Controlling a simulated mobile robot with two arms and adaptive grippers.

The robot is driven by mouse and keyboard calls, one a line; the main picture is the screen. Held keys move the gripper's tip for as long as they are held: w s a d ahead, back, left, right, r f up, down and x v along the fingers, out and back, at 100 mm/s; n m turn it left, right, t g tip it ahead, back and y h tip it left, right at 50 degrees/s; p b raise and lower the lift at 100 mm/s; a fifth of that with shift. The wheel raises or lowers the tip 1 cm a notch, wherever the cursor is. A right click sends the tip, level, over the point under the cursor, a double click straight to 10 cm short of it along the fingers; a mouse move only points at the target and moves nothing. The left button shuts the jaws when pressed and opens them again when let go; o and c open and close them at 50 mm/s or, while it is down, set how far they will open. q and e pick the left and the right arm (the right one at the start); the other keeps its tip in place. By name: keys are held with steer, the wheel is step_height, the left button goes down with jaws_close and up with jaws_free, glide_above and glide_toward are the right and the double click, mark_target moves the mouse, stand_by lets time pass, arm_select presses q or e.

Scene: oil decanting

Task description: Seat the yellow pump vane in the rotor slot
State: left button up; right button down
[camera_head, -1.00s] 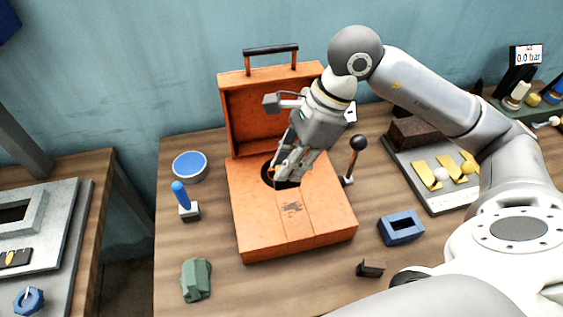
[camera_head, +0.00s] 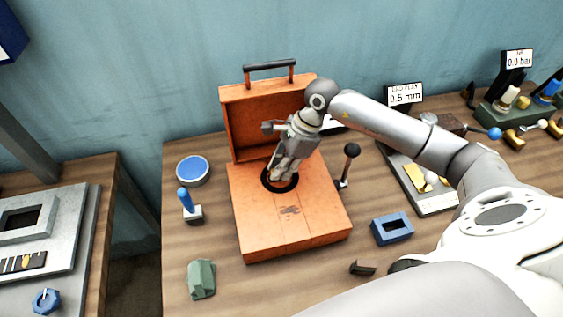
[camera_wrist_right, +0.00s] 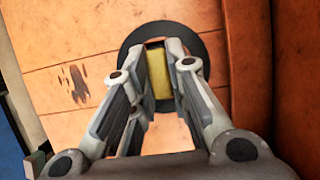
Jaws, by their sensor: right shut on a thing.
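My right gripper (camera_head: 280,174) reaches down at the round dark opening (camera_head: 267,184) in the top of the orange case. In the right wrist view, my right gripper (camera_wrist_right: 168,58) is shut on the yellow vane (camera_wrist_right: 158,75), which shows between its fingers. The vane's far end lies over or in the dark round part (camera_wrist_right: 207,45). I cannot tell how deep it sits, and the rotor slot is hidden behind the fingers. In the head view the vane is hidden by the gripper. My left gripper is not in view.
The orange case's raised lid (camera_head: 262,110) stands close behind the gripper. A black-knobbed lever (camera_head: 350,152) is just right of the case. A blue-topped round tin (camera_head: 192,170), blue-handled tool (camera_head: 186,200), green block (camera_head: 201,278) and blue hollow block (camera_head: 392,228) lie around it.

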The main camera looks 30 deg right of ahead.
steer(key=shift+f, duration=0.1)
steer(key=shift+f+b, duration=0.15)
steer(key=shift+b, duration=0.2)
steer(key=c, duration=1.4)
jaws_free()
steer(key=shift+r, duration=0.2)
steer(key=b+v, duration=0.3)
steer(key=v, duration=0.9)
steer(key=shift+d, duration=0.1)
